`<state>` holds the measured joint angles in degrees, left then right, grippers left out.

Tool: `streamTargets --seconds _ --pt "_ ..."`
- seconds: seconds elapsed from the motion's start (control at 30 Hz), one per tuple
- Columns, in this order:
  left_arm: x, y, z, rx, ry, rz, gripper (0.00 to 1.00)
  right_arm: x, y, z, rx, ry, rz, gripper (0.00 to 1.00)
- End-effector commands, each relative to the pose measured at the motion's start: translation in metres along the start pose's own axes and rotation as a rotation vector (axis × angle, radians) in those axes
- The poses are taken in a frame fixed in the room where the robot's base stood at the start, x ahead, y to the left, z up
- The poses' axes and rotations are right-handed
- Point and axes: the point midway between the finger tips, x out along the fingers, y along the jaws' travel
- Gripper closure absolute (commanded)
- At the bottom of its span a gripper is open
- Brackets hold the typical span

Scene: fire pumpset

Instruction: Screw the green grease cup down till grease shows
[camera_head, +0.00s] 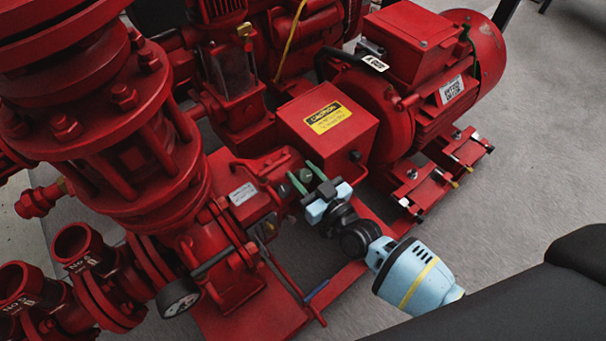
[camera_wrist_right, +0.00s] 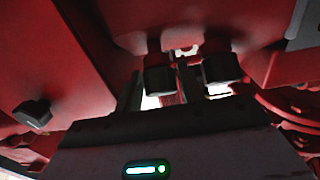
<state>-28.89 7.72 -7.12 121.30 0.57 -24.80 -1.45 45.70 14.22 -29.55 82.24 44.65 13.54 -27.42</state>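No grease is visible. My left gripper is not in view.
The red box (camera_head: 330,120) stands just behind the gripper, with the red motor (camera_head: 425,75) to its right. A large flanged pump body (camera_head: 90,110) and a gauge (camera_head: 178,297) are on the left. Grey floor (camera_head: 535,130) lies open at right.

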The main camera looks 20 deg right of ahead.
Motion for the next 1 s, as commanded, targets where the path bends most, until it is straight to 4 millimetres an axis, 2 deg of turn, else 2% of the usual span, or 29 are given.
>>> streamTargets --seconds 0.3,0.53,0.73,1.0 --pt "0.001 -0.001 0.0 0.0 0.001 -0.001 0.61 0.002 0.0 0.0 0.001 -0.001 0.0 0.62" --pt "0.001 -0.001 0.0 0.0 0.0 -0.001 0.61 0.002 0.0 0.0 0.001 -0.001 0.0 0.93" --pt "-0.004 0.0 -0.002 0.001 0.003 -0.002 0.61 0.003 -0.001 -0.002 0.029 0.0 0.026 0.93" --pt "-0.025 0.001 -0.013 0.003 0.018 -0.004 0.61 0.003 -0.001 -0.005 0.168 0.001 0.165 0.93"
